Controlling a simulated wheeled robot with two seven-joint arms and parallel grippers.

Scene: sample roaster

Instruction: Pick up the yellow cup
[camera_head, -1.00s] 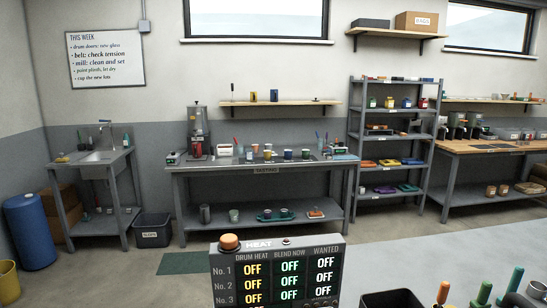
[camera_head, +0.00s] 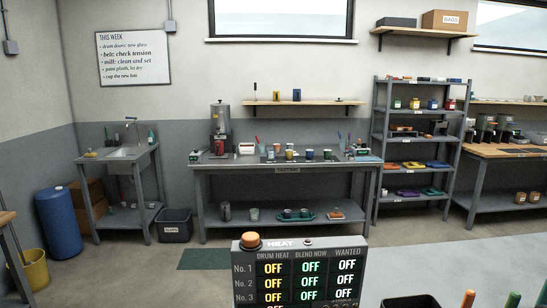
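A small yellow cup (camera_head: 290,154) appears to stand in a row of cups on top of the far tasting table (camera_head: 225,168). It is small at this distance, so its details are hard to tell. A dark cup (camera_head: 309,154) and a blue cup (camera_head: 327,154) stand to its right. Neither of my grippers shows in the head view.
A control panel (camera_head: 300,270) reading OFF stands in the near foreground, with a grey worktop (camera_head: 440,265) to its right. A sink (camera_head: 125,153), a blue barrel (camera_head: 58,222) and a yellow bucket (camera_head: 36,270) are at left. Open floor lies before the tasting table.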

